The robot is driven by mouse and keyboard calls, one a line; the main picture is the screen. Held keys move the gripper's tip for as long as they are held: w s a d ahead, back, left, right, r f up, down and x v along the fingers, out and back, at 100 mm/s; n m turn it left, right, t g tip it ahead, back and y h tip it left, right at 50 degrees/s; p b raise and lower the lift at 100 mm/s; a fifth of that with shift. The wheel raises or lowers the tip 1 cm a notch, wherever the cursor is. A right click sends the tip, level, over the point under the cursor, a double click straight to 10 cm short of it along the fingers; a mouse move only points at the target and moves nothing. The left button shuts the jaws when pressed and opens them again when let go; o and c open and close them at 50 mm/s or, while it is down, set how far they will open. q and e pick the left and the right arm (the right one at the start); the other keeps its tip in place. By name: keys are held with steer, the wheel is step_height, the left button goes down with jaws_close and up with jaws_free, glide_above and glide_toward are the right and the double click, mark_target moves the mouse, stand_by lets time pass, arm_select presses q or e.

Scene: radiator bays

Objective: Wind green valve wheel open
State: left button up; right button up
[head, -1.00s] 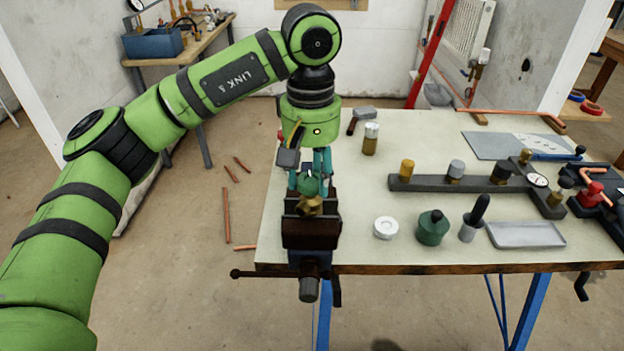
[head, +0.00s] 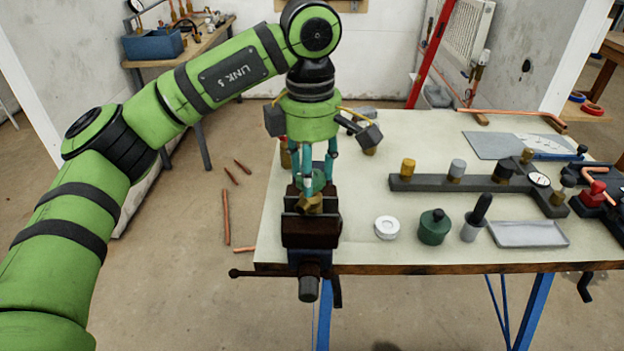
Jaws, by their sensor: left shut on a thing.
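The green valve wheel (head: 318,184) sits on a brass valve body (head: 310,204). The valve is held in the dark jaws of a bench vise (head: 311,234) at the table's front left corner. My left gripper (head: 315,178) points straight down from above, its teal fingers shut on the green wheel. The fingers and the gripper's body hide part of the wheel. My right gripper is not in view.
The bench is clear just right of the vise.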

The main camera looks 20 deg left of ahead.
arm_select(q)
steer(key=n, duration=0.6)
steer(key=shift+s+f+b, duration=0.1)
steer(key=shift+f+b, duration=0.2)
steer(key=n, duration=0.6)
steer(key=shift+b, duration=0.4)
steer(key=o, duration=1.2)
steer(key=shift+n, duration=0.3)
steer(key=shift+r, duration=0.1)
steer(key=shift+r, duration=0.1)
step_height(320, 180, up, 7)
steer(key=p, duration=0.6)
steer(key=shift+r, duration=0.1)
